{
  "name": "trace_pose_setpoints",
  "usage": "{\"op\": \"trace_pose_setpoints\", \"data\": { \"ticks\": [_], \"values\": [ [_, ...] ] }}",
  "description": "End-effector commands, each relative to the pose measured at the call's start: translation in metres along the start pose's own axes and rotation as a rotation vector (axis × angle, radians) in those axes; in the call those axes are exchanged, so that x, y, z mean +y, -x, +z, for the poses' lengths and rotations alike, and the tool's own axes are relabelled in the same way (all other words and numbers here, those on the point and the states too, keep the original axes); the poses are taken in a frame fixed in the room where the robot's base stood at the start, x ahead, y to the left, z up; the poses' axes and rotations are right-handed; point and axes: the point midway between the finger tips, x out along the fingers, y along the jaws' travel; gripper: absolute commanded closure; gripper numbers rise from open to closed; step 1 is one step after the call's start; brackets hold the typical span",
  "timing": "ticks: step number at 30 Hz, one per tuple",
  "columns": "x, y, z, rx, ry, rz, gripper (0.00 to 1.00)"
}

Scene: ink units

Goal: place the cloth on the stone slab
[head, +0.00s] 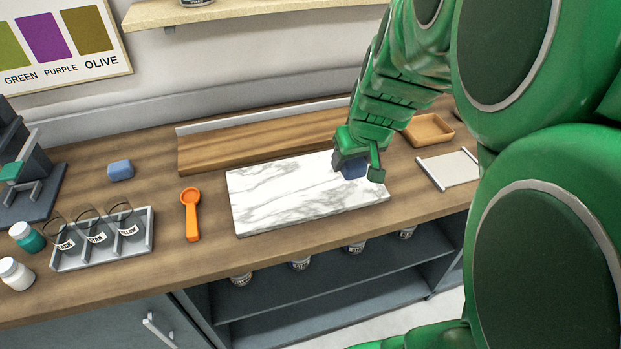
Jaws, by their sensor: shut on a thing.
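The stone slab (280,195) is a white marble board with grey veins, lying flat in the middle of the wooden counter. My gripper (357,169) is over the right part of the slab, pointing down. It is shut on a small dark blue piece, which I take to be the cloth (353,170). The fingers hide part of the cloth. I cannot tell whether its underside touches the slab or hangs just above it. The rest of the slab's top is bare.
A blue block (120,170), an orange scoop (191,214) and a grey rack (104,244) with glasses stand left of the slab. A wooden board (250,150) lies behind it. A wooden tray (428,129) and a pale flat tray (449,169) are to the right.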

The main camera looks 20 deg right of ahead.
Motion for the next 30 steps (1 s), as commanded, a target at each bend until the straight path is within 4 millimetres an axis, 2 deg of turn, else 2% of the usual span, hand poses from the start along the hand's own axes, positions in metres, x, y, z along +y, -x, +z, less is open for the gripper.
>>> {"op": "trace_pose_setpoints", "data": {
  "ticks": [26, 30],
  "values": [
    [0.020, -0.071, -0.065, -0.001, -0.001, 0.001, 0.72],
    [0.022, -0.089, -0.070, -0.003, -0.003, -0.001, 0.72]
  ]
}}
